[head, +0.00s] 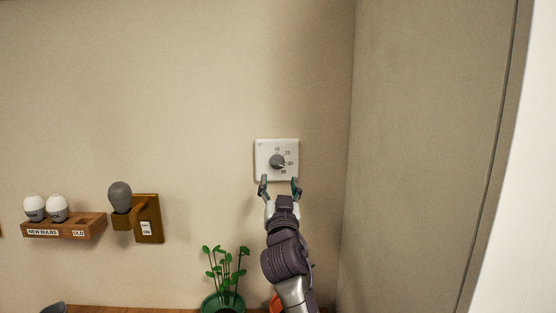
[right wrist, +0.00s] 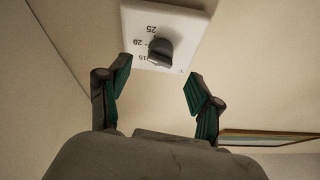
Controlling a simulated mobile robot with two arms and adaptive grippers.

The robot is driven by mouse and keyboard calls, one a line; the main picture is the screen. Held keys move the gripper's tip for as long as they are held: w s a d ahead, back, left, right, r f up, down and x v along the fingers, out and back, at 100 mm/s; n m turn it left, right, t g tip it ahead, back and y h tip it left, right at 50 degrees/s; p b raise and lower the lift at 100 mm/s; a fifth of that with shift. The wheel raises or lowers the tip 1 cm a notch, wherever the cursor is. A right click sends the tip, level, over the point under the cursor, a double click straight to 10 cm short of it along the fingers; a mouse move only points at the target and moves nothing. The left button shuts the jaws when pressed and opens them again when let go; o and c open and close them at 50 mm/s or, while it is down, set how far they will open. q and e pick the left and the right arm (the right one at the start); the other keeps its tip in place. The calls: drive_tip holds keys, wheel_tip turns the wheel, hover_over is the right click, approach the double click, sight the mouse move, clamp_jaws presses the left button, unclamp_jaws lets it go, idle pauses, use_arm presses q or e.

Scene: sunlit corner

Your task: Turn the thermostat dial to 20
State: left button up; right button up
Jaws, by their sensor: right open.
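The white thermostat (head: 262,173) is fixed to the wall near the corner. Its round grey dial (head: 277,161) has a raised grip, and printed numbers run down its right side, with 20 at the right and 25 below. The exact setting is too small to read. My right gripper (head: 280,181) is open and empty just below the dial, its fingers spread at the plate's lower edge. In the right wrist view, the dial (right wrist: 160,50) sits upside down beyond the two open fingers, apart from them. My left gripper is not in view.
A wooden bulb rack (head: 67,232) and a switch plate (head: 150,230) with a grey bulb (head: 120,196) are on the wall to the left. A plant in a green pot (head: 222,304) stands below, left of my right arm. An orange thing (head: 275,302) is partly hidden behind the arm.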

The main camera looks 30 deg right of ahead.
sight(278, 166)
drive_tip(key=p+x, duration=0.1)
drive_tip(key=x, duration=0.4)
drive_tip(key=shift+s+r+p, duration=0.1)
drive_tip(key=shift+r+p, duration=0.05)
drive_tip(key=shift+p, duration=0.2)
drive_tip(key=shift+w+d+r, duration=0.15)
drive_tip(key=shift+w+d, duration=0.2)
drive_tip(key=shift+w, duration=0.3)
drive_tip(key=shift+c, duration=0.2)
drive_tip(key=shift+a, duration=0.1)
drive_tip(key=c, duration=1)
drive_tip(key=shift+n, duration=0.3)
drive_tip(key=shift+c, duration=0.4)
